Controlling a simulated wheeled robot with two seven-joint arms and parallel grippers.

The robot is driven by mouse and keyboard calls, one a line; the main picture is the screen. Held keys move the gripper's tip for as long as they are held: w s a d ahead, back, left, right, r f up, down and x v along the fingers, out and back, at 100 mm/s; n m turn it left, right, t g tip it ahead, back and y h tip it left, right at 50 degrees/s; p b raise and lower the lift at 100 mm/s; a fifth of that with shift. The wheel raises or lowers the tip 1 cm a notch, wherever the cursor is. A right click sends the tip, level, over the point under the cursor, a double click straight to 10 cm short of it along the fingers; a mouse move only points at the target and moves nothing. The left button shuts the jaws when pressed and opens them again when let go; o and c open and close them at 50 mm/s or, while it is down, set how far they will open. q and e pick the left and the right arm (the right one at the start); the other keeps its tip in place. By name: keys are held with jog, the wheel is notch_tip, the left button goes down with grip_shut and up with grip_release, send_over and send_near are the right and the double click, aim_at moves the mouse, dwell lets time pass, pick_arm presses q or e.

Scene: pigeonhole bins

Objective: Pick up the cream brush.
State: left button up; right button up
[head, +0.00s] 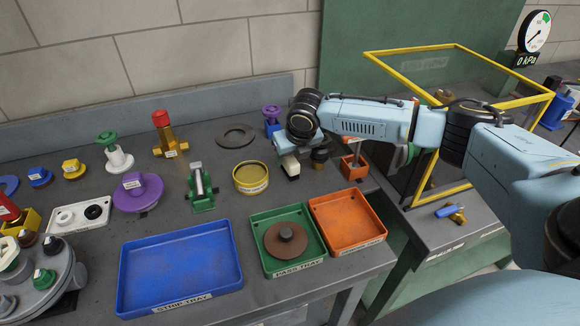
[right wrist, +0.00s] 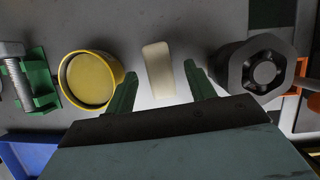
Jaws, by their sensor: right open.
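The cream brush (right wrist: 158,70) shows in the right wrist view as a pale rounded block standing between my two green fingertips, a gap on each side. In the head view the cream brush (head: 291,166) shows just below my right gripper (head: 288,146), with a dark lower part; its top is partly hidden by the gripper. My right gripper (right wrist: 160,76) is open, with its fingertips beside the near end of the brush. I cannot tell how far above the bench the tips are. My left gripper is not in view.
A yellow round tin (right wrist: 90,80) stands close left of the brush, and a dark hexagonal part (right wrist: 262,68) close right. In the head view a blue tray (head: 178,262), green tray (head: 262,222) and orange tray (head: 345,222) lie in front. A yellow-framed clear enclosure (head: 460,50) is at right.

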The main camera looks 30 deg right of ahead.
aim_at(290, 158)
jog(key=shift+x, duration=1.2)
jog(key=c, duration=1.1)
jog(key=shift+o, duration=0.2)
notch_tip(290, 158, up, 10)
jog(key=shift+r+p, duration=0.1)
jog(key=shift+p, duration=0.35)
jog(key=o, duration=0.4)
jog(key=c, duration=0.3)
